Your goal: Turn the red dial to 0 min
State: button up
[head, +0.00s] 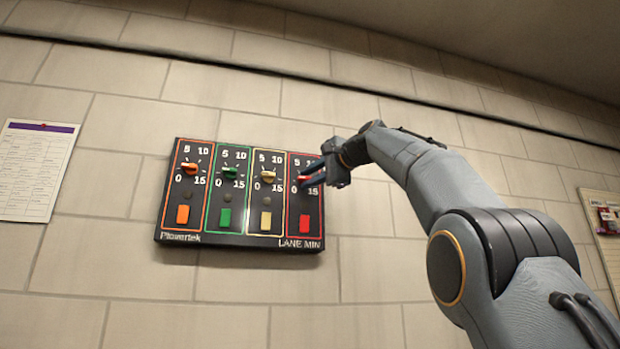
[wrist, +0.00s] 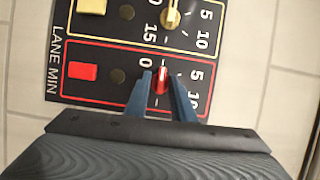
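The red dial (wrist: 160,80) is on the red-outlined lane at the right end of the black panel in the head view, partly covered by my gripper. In the wrist view my gripper (wrist: 160,77) has one blue finger on each side of the dial, close against it, with no clear gap. The lane's 15 is hidden by a finger in the wrist view. In the head view my gripper (head: 324,175) reaches the dial from the right.
The black panel (head: 230,238) also has orange (head: 190,169), green (head: 230,172) and yellow (head: 268,175) dials, each above a coloured button. The red button (head: 304,224) sits below the red dial. A paper sheet (head: 36,170) hangs at left.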

jog(key=shift+o, duration=0.3)
jog(key=b+v, duration=0.4)
jog(key=v, duration=0.3)
jog(key=shift+s+d, duration=0.25)
jog(key=shift+s, duration=0.1)
dwell(0.3)
